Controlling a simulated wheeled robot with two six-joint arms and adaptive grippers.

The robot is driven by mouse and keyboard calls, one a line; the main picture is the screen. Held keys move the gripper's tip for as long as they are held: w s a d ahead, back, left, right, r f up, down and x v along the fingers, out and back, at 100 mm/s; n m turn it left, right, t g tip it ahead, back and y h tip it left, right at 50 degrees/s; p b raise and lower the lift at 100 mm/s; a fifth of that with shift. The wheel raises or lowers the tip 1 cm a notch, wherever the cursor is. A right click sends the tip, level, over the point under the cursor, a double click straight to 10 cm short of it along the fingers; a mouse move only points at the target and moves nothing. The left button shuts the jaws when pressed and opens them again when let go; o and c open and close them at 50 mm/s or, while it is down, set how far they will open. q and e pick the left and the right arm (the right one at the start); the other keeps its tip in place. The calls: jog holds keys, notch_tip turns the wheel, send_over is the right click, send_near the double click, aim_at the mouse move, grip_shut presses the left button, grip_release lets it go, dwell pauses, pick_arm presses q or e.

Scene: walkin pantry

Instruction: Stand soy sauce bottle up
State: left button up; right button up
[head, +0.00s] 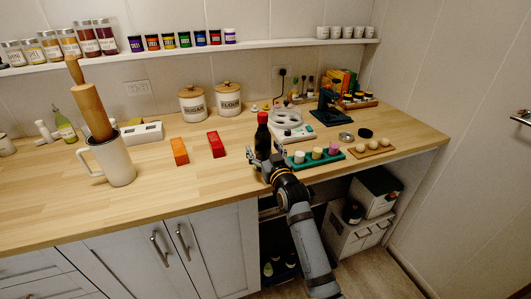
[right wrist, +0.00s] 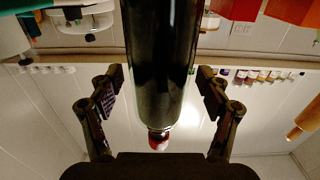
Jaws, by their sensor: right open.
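The soy sauce bottle (head: 262,138) is dark with a red cap. It stands upright near the front of the wooden counter, its lower part hidden by my right gripper (head: 267,166). In the right wrist view, which is upside down, the bottle (right wrist: 160,60) runs between the two spread fingers of the right gripper (right wrist: 159,82), with its red cap toward the bottom of the picture. A gap shows on each side between finger and bottle, so the gripper is open around it. My left gripper is not in view.
A white scale (head: 290,120) stands just behind and right of the bottle. A teal tray (head: 318,160) with several small jars is close on the right. A red box (head: 216,144) and an orange box (head: 179,151) lie to the left.

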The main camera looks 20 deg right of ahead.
jog(key=s, duration=1.2)
jog(key=shift+d+b, duration=0.2)
jog(key=shift+b, duration=0.25)
jog(key=shift+r, duration=0.1)
jog(key=s+f+g, duration=0.6)
jog(key=f, duration=0.6)
jog(key=s+d+f+g+h, duration=0.1)
jog(key=s+d+f+g, duration=0.1)
jog(key=s+f+g, duration=0.5)
jog(key=s+d+f+g, duration=0.15)
jog(key=s+f, duration=0.25)
jog(key=s, duration=0.6)
jog(key=s+d+f+g+p, duration=0.1)
jog(key=s+d+f+p, duration=0.1)
jog(key=f, duration=1)
jog(key=s+d+f+p, duration=0.1)
jog(key=s+f+p, duration=0.1)
jog(key=f, duration=1)
jog(key=s+f+p, duration=0.1)
jog(key=s+f, duration=0.5)
jog(key=s, duration=0.3)
jog(key=s+d+f+g+p, duration=0.1)
jog(key=s+f+p, duration=0.1)
jog(key=s+f, duration=0.4)
jog(key=s, duration=0.3)
jog(key=shift+d+f, duration=0.15)
jog(key=shift+d, duration=0.1)
